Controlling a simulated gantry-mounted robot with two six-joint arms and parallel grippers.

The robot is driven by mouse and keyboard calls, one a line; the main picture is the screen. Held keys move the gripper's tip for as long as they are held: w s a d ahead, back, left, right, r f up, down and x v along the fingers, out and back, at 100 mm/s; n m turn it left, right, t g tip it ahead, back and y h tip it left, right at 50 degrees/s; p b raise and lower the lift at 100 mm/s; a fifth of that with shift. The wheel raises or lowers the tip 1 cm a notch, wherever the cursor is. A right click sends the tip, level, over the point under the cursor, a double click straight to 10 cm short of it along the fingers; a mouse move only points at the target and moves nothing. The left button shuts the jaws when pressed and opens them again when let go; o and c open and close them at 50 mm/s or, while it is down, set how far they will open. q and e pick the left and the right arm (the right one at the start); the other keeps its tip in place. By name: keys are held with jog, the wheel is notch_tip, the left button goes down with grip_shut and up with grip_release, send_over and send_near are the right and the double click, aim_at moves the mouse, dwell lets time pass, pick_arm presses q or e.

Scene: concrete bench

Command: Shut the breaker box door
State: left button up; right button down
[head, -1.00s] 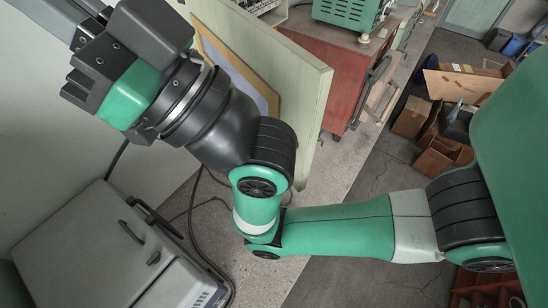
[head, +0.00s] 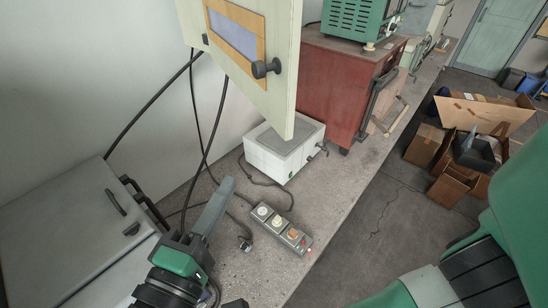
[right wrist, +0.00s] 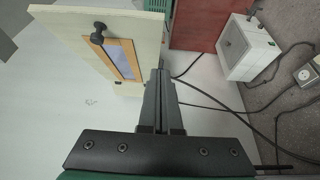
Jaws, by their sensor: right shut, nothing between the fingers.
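The breaker box door (head: 286,85) is a cream panel at the top of the head view. It has an orange-framed window (head: 232,33) and a dark round knob (head: 265,68). The right wrist view shows the door (right wrist: 67,27) and its knob (right wrist: 98,33) at upper left. The box behind is not clear, so I cannot tell how far the door stands open. My right gripper (head: 228,181) is shut and empty, below the door in the head view. Its fingertips (right wrist: 160,72) look close to the panel, but I cannot tell whether they touch. My left gripper is not seen.
A grey case (head: 75,225) stands at left. A white box (head: 285,150), a socket strip (head: 281,228) and dark cables lie on the bench below the door. A red cabinet (head: 340,85) stands behind. Cardboard boxes (head: 425,145) are on the floor at right.

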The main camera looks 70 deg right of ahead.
jog(key=d, duration=0.1)
jog(key=p, duration=0.4)
send_near(273, 126)
jog(key=w+d, duration=0.2)
jog(key=s+d+p, duration=0.2)
jog(key=shift+d, duration=0.3)
jog(key=shift+s+d+f, duration=0.25)
jog(key=shift+s+d, duration=0.05)
jog(key=shift+d, duration=0.05)
